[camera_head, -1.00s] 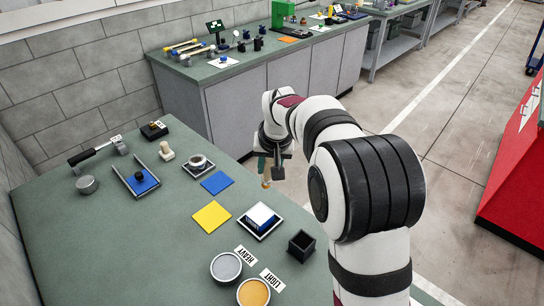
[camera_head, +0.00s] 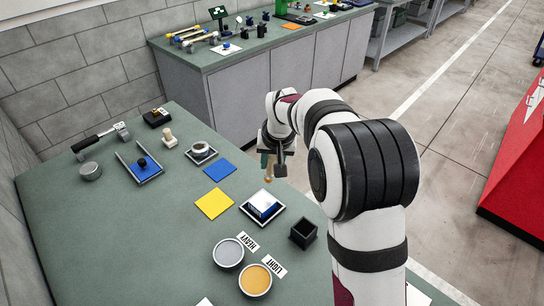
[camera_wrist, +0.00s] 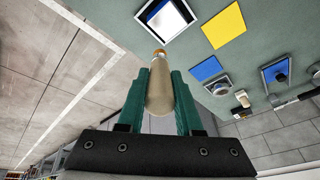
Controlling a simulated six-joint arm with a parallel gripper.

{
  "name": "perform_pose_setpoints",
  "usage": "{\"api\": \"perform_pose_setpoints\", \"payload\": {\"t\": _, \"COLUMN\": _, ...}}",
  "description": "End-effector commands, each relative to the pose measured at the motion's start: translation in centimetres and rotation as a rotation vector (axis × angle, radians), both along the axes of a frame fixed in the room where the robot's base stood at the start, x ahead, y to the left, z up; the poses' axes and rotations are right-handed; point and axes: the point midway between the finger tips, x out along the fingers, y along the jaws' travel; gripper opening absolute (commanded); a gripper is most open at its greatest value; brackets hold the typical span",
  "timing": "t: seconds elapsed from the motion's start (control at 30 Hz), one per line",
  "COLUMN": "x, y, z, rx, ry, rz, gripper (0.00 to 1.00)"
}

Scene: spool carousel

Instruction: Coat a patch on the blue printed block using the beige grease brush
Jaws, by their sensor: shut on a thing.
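The blue printed block (camera_head: 263,203) sits in a shallow tray (camera_head: 248,212) near the table's right edge. Its top looks pale with blue at the side; it also shows at the top of the wrist view (camera_wrist: 166,19). My gripper (camera_head: 268,160) is shut on the beige brush (camera_head: 268,173), which hangs tip down behind the block in the head view. In the wrist view the brush's beige handle (camera_wrist: 160,92) sits between two green fingers, and its far end points toward the block, apart from it.
Tins labelled HEAVY (camera_head: 229,252) and LIGHT (camera_head: 256,281) stand at the front, beside a black open box (camera_head: 303,234). Yellow (camera_head: 214,204) and blue (camera_head: 220,169) squares lie left of the tray. A stamp (camera_head: 169,138) and roller (camera_head: 100,141) stand farther back.

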Motion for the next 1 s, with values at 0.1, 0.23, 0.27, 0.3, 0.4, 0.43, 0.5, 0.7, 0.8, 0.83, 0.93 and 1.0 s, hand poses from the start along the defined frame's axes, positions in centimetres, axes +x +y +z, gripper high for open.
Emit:
{"api": "perform_pose_setpoints", "payload": {"t": 0.1, "x": 0.0, "y": 0.0, "z": -1.2, "rx": -0.001, "ry": 0.002, "rz": 0.000, "gripper": 0.00}}
{"api": "perform_pose_setpoints", "payload": {"t": 0.23, "x": 0.0, "y": 0.0, "z": -2.3, "rx": 0.000, "ry": 0.001, "rz": 0.000, "gripper": 0.00}}
{"api": "perform_pose_setpoints", "payload": {"t": 0.27, "x": 0.0, "y": 0.0, "z": -2.6, "rx": 0.000, "ry": 0.002, "rz": 0.000, "gripper": 0.00}}
{"api": "perform_pose_setpoints", "payload": {"t": 0.3, "x": 0.0, "y": 0.0, "z": -2.9, "rx": 0.000, "ry": 0.002, "rz": 0.001, "gripper": 0.00}}
{"api": "perform_pose_setpoints", "payload": {"t": 0.4, "x": 0.0, "y": 0.0, "z": -3.8, "rx": -0.001, "ry": 0.002, "rz": 0.001, "gripper": 0.00}}
{"api": "perform_pose_setpoints", "payload": {"t": 0.43, "x": 0.0, "y": 0.0, "z": -4.1, "rx": -0.001, "ry": 0.001, "rz": 0.001, "gripper": 0.00}}
{"api": "perform_pose_setpoints", "payload": {"t": 0.5, "x": 0.0, "y": 0.0, "z": -5.0, "rx": 0.000, "ry": 0.003, "rz": 0.000, "gripper": 0.00}}
{"api": "perform_pose_setpoints", "payload": {"t": 0.7, "x": -1.1, "y": 1.2, "z": -5.5, "rx": -0.001, "ry": 0.001, "rz": 0.002, "gripper": 0.00}}
{"api": "perform_pose_setpoints", "payload": {"t": 0.8, "x": -1.8, "y": 1.8, "z": -5.5, "rx": -0.001, "ry": 0.000, "rz": 0.003, "gripper": 0.00}}
{"api": "perform_pose_setpoints", "payload": {"t": 0.83, "x": -1.9, "y": 2.0, "z": -5.5, "rx": -0.001, "ry": 0.000, "rz": 0.003, "gripper": 0.00}}
{"api": "perform_pose_setpoints", "payload": {"t": 0.93, "x": -2.6, "y": 2.7, "z": -5.5, "rx": -0.001, "ry": 0.001, "rz": 0.003, "gripper": 0.00}}
{"api": "perform_pose_setpoints", "payload": {"t": 1.0, "x": -3.1, "y": 3.1, "z": -5.5, "rx": -0.001, "ry": 0.001, "rz": 0.002, "gripper": 0.00}}
